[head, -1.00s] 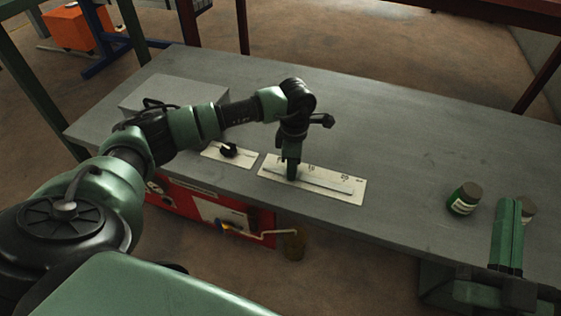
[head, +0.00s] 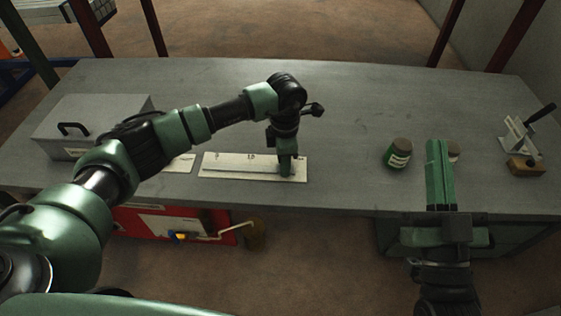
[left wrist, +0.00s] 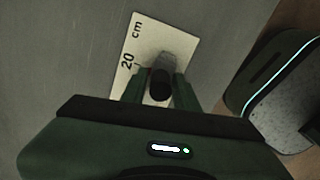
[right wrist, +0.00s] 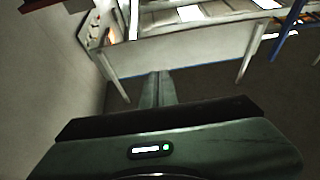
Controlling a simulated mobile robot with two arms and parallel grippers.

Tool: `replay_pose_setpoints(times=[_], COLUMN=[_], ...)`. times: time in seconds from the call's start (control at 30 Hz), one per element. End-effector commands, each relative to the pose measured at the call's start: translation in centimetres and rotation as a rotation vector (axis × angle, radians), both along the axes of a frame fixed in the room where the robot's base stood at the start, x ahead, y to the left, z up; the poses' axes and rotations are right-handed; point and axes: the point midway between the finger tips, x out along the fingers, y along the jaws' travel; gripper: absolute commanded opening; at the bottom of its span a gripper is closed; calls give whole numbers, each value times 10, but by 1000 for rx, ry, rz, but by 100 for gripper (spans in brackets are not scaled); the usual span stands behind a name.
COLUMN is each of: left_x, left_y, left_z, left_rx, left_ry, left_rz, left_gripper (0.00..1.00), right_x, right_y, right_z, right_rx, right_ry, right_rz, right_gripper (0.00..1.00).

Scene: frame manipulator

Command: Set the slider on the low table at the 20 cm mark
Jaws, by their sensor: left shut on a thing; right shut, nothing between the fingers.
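The slider scale (head: 228,165) is a pale plate with a slot and printed marks, lying near the front edge of the grey low table (head: 340,100). My left gripper (head: 286,174) points down over the plate's right part and hides the marks there. In the left wrist view the scale (left wrist: 153,32) shows "20" and "cm". The slider's dark knob (left wrist: 160,84) is between the left fingers, which are shut on it, beside the "20". Its exact alignment with the mark cannot be told. My right gripper (head: 437,150) is shut and empty, in front of the table's right part.
A grey box with a handle (head: 85,125) is at the left. A clamp-like device (head: 525,130) and wooden block (head: 524,166) are at the right. The table's back is clear.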

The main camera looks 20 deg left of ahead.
Motion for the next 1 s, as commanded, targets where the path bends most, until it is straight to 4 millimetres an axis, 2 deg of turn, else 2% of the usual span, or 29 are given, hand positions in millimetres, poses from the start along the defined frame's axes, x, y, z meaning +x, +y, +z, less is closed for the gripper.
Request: replay_pose_setpoints(times=[0.07,0.1,0.13,0.17,0.43,0.57,0.8,1.0], left_x=[-1,-1,-1,-1,0,0,1,1], left_y=[-6,-7,-6,-6,-4,-3,-4,-5], left_z=[0,0,0,0,0,7,41,67], left_rx=[-13,-14,-13,-13,-8,-7,-8,-9], left_ry=[-1,-1,-1,-1,-2,-3,-5,-3], left_rz=[-2,-3,-3,-3,-3,-3,-4,-4], left_gripper=[0,33,41,43,43,43,43,43], right_x=[0,0,0,0,0,3,14,16], right_y=[0,0,0,0,0,0,-3,-7], right_z=[0,0,0,0,0,-4,-43,-77], right_rx=[0,0,0,0,1,-8,-67,-112], right_ry=[0,0,0,0,0,29,244,414], right_rz=[0,0,0,0,0,-2,-16,-25], right_gripper=[0,0,0,0,0,0,0,0])
